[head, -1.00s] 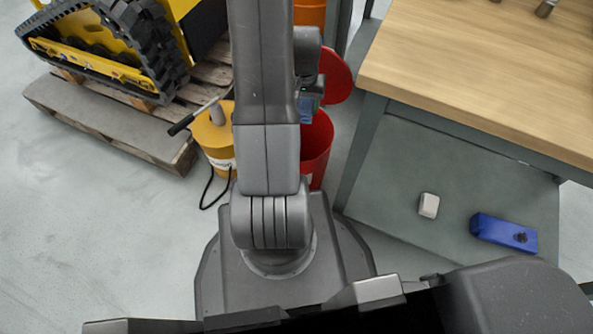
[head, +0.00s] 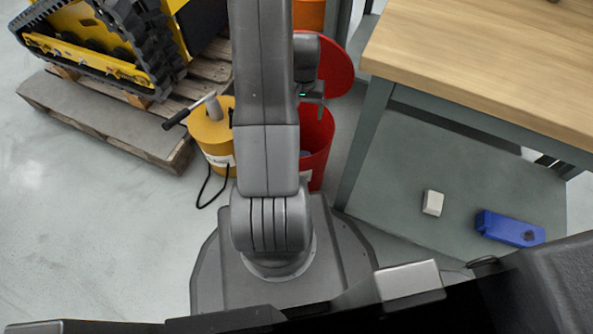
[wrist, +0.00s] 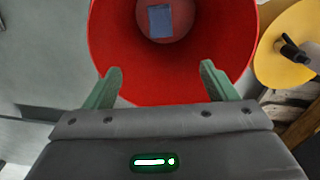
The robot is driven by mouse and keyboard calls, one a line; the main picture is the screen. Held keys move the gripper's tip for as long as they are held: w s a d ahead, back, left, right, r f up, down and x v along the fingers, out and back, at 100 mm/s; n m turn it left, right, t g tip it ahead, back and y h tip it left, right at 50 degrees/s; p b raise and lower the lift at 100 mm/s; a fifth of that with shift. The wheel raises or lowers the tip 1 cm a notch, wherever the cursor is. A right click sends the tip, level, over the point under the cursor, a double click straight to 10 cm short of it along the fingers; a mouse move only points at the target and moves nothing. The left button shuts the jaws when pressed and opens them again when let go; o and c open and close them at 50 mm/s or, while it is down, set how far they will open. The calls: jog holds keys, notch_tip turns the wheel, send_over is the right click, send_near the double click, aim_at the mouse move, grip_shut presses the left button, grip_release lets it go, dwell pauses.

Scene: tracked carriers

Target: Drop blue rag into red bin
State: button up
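The red bin (head: 318,140) stands beyond my base, partly hidden behind my arm in the head view. Its red lid (head: 338,65) is raised at the back. In the wrist view I look down into the bin (wrist: 105,45), and the blue rag (wrist: 160,21) lies at its bottom, apart from my fingers. My gripper (wrist: 160,80) is open and empty above the near side of the bin's mouth. It also shows over the bin in the head view (head: 316,108).
A yellow can (head: 213,135) with a handle stands left of the bin, near a wooden pallet (head: 110,125) under a yellow tracked machine (head: 100,50). A wooden-topped workbench (head: 480,60) stands right, with a white block (head: 432,203) and a blue case (head: 508,228) on its lower shelf.

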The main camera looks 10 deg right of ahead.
notch_tip(320, 180, up, 14)
jog(key=p, duration=0.5)
jog(key=shift+f, duration=0.15)
notch_tip(320, 180, down, 14)
jog(key=b, duration=0.5)
jog(key=shift+r+p, duration=2)
jog(key=shift+r, duration=0.75)
jog(key=shift+f, duration=0.15)
